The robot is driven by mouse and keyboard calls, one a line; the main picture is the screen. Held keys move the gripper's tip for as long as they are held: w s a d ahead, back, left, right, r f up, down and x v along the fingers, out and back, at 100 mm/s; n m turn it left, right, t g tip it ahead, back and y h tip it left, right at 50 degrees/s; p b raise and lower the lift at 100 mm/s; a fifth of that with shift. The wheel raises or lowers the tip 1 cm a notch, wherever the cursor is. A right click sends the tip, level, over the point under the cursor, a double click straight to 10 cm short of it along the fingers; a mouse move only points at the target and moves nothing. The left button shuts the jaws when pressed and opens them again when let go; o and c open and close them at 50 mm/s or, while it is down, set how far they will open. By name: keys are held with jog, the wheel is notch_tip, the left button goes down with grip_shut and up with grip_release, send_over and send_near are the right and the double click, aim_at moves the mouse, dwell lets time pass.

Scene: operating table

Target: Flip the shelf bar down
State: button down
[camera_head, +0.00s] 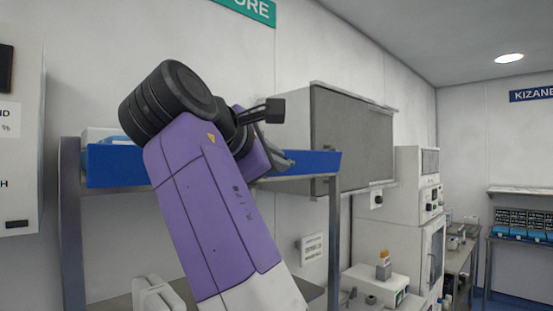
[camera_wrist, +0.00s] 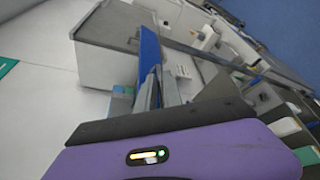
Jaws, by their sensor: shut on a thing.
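The blue shelf bar (camera_head: 318,163) runs along the front of the metal shelf, standing upright like a front lip. My purple arm hides its middle in the head view. In the wrist view the bar (camera_wrist: 149,48) shows as a blue strip running up from my gripper (camera_wrist: 161,92). My gripper is shut on the bar, right of its middle; the contact itself is partly hidden. In the head view my gripper (camera_head: 279,160) shows only in part, behind my arm at the bar's height.
The shelf frame has metal posts (camera_head: 334,235) at both ends. A light box (camera_head: 104,134) sits behind the bar at left. A grey wall cabinet (camera_head: 352,140) is close behind at right. White lab devices (camera_head: 375,283) stand lower right.

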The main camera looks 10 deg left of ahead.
jog(key=shift+f, duration=0.1)
jog(key=f+m+t+b, duration=0.1)
jog(key=m+b, duration=0.2)
jog(key=s+d+f+m+t+b, duration=0.1)
jog(key=f+m+t+b, duration=0.1)
jog(key=m+b, duration=0.2)
jog(key=d+f+m+t+h+b, duration=0.1)
jog(key=m+b, duration=0.3)
jog(key=shift+s+f, duration=0.25)
jog(key=shift+f, duration=0.05)
jog(key=shift+d, duration=0.1)
dwell(1.1)
jog(key=c, duration=1.8)
grip_release()
jog(key=shift+o, duration=0.2)
jog(key=d+b+v, duration=0.1)
jog(key=b+v, duration=0.1)
jog(key=v, duration=0.6)
jog(key=shift+s+d, duration=0.2)
jog(key=shift+s, duration=0.35)
